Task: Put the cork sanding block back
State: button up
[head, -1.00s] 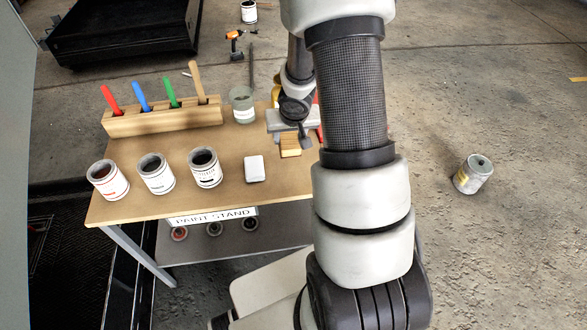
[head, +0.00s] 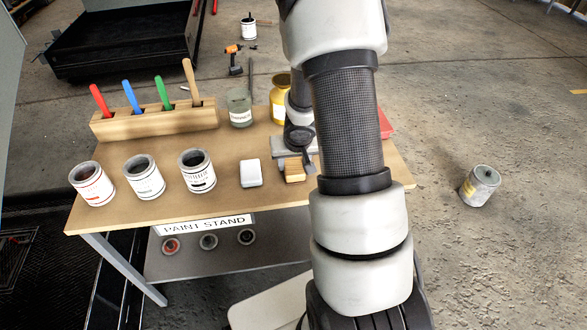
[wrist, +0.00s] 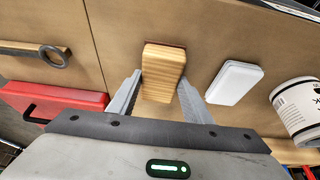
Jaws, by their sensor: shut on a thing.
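The cork sanding block is a tan, striped block (head: 293,170) at the right part of the paint stand's top (head: 225,150). In the wrist view the block (wrist: 163,75) stands between the two fingers, and my gripper (wrist: 160,92) is shut on it. In the head view my gripper (head: 297,158) is partly hidden behind my arm. I cannot tell whether the block touches the table top or hangs just above it. A white block (head: 251,173) lies just left of it, apart from it; it also shows in the wrist view (wrist: 235,83).
Three paint cans (head: 143,177) stand left along the front edge. A wooden rack (head: 155,121) with coloured handles, a glass jar (head: 239,107) and a yellow jar (head: 279,112) stand behind. A red item (wrist: 50,103) and a ring-ended tool (wrist: 35,52) lie on the gripper's other side.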

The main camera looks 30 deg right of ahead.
jog(key=shift+c, duration=0.4)
jog(key=o, duration=1)
